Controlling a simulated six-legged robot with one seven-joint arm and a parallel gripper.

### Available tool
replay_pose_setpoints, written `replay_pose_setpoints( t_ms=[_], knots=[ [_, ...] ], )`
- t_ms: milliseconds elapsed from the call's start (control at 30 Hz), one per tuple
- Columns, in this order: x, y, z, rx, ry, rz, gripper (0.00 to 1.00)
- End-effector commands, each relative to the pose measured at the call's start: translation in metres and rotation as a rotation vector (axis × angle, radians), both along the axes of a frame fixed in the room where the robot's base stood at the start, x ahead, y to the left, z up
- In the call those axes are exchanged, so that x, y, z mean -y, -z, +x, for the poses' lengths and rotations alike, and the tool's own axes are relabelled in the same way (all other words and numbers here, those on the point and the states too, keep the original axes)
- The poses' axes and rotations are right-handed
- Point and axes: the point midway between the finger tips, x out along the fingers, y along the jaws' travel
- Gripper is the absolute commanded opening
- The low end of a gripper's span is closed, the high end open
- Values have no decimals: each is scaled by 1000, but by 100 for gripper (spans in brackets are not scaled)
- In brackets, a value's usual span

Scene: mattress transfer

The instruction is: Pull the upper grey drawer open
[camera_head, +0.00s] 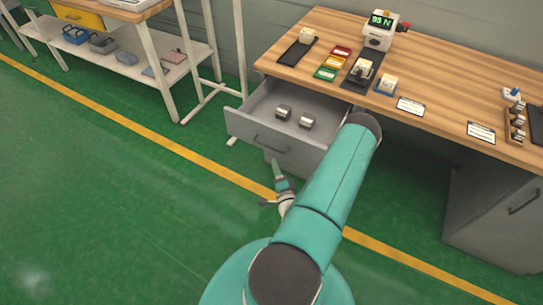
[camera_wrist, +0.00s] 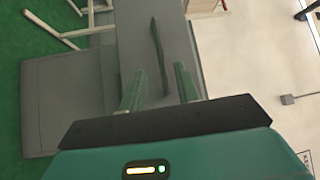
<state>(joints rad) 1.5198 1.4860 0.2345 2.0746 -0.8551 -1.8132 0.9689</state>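The upper grey drawer (camera_head: 232,122) stands pulled out from under the left end of the wooden desk, its inside showing. Its dark bar handle (camera_head: 270,143) is on the front panel. In the wrist view the handle (camera_wrist: 157,45) runs lengthwise up the grey drawer front (camera_wrist: 130,50). My gripper (camera_head: 277,166) is low in front of the drawer in the head view. In the wrist view its two green fingers (camera_wrist: 160,75) are apart, with the handle seen between them. I cannot tell whether they touch it.
The desk top (camera_head: 440,75) holds several trays, cards and a display device (camera_head: 380,30). A white shelf rack (camera_head: 150,65) stands at left. The green floor (camera_head: 90,190) is clear.

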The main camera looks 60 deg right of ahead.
Motion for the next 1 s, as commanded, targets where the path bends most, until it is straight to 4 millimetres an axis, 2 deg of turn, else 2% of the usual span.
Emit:
replay_pose_setpoints(
  t_ms=[100, 300, 1000],
  knots=[
    [-14, 3, -17, -1, 0, 2, 32],
    [-25, 5, -31, 0, 1, 0, 32],
    [-24, 4, -28, -14, -10, -7, 32]
  ],
)
